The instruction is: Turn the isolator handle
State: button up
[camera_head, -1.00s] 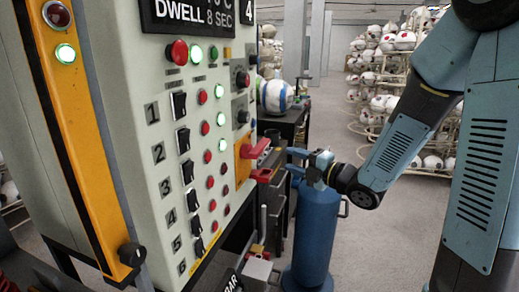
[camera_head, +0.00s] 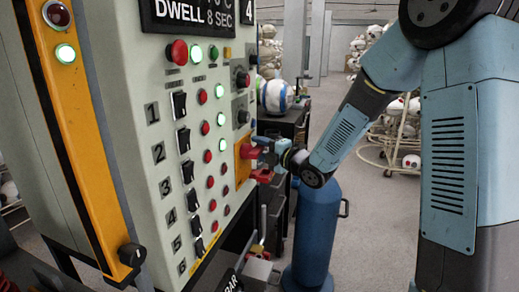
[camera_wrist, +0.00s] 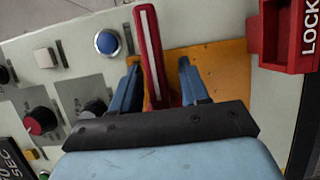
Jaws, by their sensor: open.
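The isolator handle (camera_head: 253,151) is a red lever on a yellow plate (camera_head: 238,168) at the right side of the control panel. In the wrist view the handle (camera_wrist: 149,52) is a red bar with a white stripe, standing nearly upright in the picture. My gripper (camera_wrist: 160,85) is open, with one blue finger on each side of the handle. A gap shows on the right side; contact on the left cannot be told. In the head view my gripper (camera_head: 267,150) is at the handle and partly covers its outer end.
A red bracket marked LOCK (camera_wrist: 288,36) is close to the right of the handle in the wrist view. A blue button (camera_wrist: 107,42) and black knobs (camera_wrist: 90,105) are on the left. A blue cylinder (camera_head: 316,235) stands below my arm.

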jog(key=shift+a, duration=0.1)
jog(key=shift+c, duration=0.3)
grip_shut()
jog(key=shift+f, duration=0.1)
